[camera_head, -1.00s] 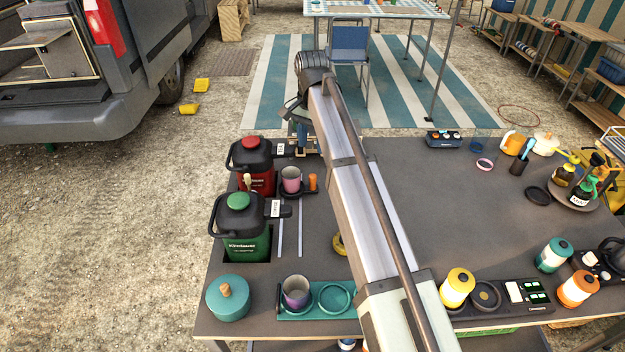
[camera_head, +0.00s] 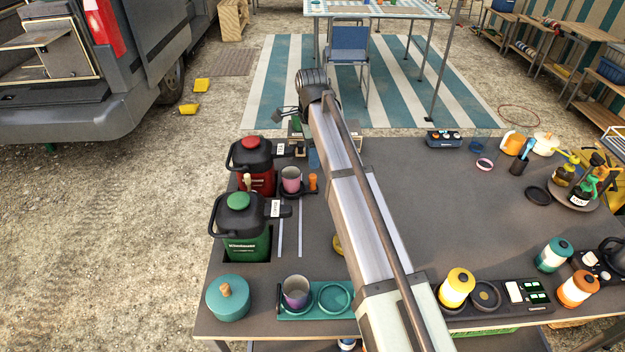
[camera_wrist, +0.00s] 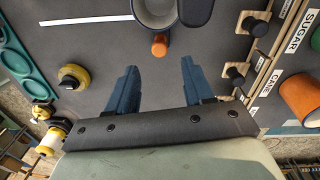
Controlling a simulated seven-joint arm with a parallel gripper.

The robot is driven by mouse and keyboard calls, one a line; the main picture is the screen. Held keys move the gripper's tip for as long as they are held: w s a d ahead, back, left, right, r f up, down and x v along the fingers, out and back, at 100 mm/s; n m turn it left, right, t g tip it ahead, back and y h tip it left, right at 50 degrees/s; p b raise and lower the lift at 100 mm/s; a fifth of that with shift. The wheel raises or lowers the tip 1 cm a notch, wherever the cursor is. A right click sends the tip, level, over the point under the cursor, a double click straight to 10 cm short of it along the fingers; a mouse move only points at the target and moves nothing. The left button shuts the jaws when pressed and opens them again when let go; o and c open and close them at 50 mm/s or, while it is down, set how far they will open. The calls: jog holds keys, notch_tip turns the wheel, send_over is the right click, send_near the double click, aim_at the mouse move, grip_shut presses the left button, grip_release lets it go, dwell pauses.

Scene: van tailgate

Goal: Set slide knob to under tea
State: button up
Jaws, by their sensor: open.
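A light wooden rail unit (camera_wrist: 275,55) with white labels runs along the right of the wrist view. The labels SUGAR (camera_wrist: 298,30) and CANE (camera_wrist: 263,70) can be read; I cannot read TEA on any label. Two black knobs, an upper one (camera_wrist: 257,27) and a lower one (camera_wrist: 235,75), stand along the rail's left side. I cannot tell which is the slide knob. My gripper (camera_wrist: 160,78) is open and empty, its blue fingers apart over the dark tabletop. The lower knob is just right of the right finger. In the head view the rail unit is mostly hidden by my arm.
Red (camera_head: 256,180) and green (camera_head: 242,243) jugs stand at the table's left edge. An orange cup (camera_wrist: 301,97) is right of the rail. The table's middle right is clear.

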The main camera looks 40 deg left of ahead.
aim_at(312, 175)
jog(key=f, duration=0.9)
jog(key=shift+s+d+f, duration=0.15)
jog(key=shift+d+f, duration=0.05)
jog(key=shift+f, duration=0.15)
jog(key=shift+c, duration=0.4)
grip_shut()
